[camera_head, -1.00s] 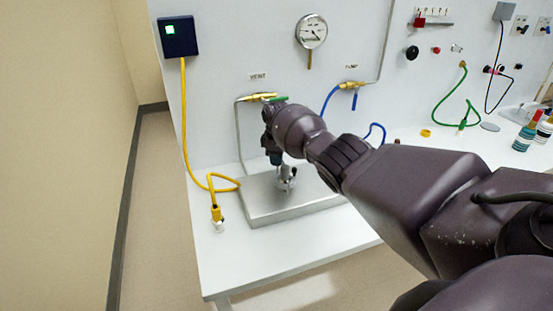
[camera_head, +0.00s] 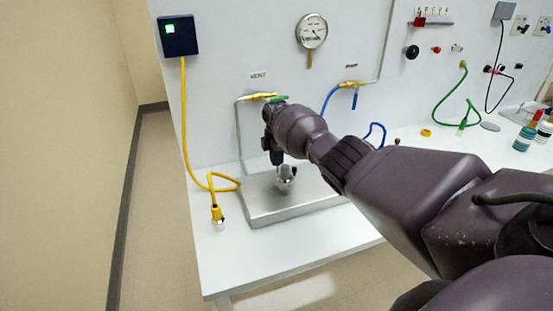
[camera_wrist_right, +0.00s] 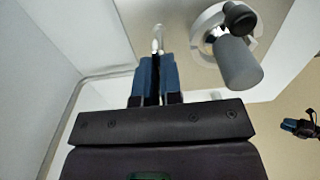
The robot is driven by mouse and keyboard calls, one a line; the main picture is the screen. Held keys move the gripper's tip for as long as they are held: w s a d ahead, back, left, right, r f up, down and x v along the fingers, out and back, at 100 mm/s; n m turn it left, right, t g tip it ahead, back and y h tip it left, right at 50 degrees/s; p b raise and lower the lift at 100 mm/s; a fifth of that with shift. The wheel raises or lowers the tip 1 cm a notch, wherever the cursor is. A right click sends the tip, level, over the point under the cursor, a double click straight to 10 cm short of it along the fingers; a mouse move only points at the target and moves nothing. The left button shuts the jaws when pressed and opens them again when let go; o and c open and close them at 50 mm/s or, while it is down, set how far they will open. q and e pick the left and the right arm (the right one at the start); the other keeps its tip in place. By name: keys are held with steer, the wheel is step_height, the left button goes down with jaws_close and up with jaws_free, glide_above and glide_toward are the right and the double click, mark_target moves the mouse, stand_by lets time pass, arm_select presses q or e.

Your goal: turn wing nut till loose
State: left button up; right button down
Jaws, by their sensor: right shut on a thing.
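My right gripper (camera_head: 277,162) points down at a small metal clamp fitting (camera_head: 287,180) on the steel plate. In the right wrist view its blue fingers (camera_wrist_right: 156,58) are close together on a small, pale metal piece (camera_wrist_right: 157,40), which looks like the wing nut. Most of that piece is hidden between the fingertips. A dark part with a blue tip at the right edge of the wrist view looks like my left gripper (camera_wrist_right: 292,126); its jaws are too small to read.
The steel plate (camera_head: 310,203) lies on the white bench. A grey cylinder with a black knob (camera_wrist_right: 238,62) stands beside the fingers. A yellow cable (camera_head: 184,125) hangs at left, and the VENT valve (camera_head: 262,97) is on the panel behind my wrist.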

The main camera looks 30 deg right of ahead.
steer(key=shift+r, duration=0.1)
steer(key=c, duration=1.3)
jaws_free()
step_height(320, 180, up, 11)
steer(key=shift+f+p, duration=0.15)
steer(key=shift+p, duration=0.2)
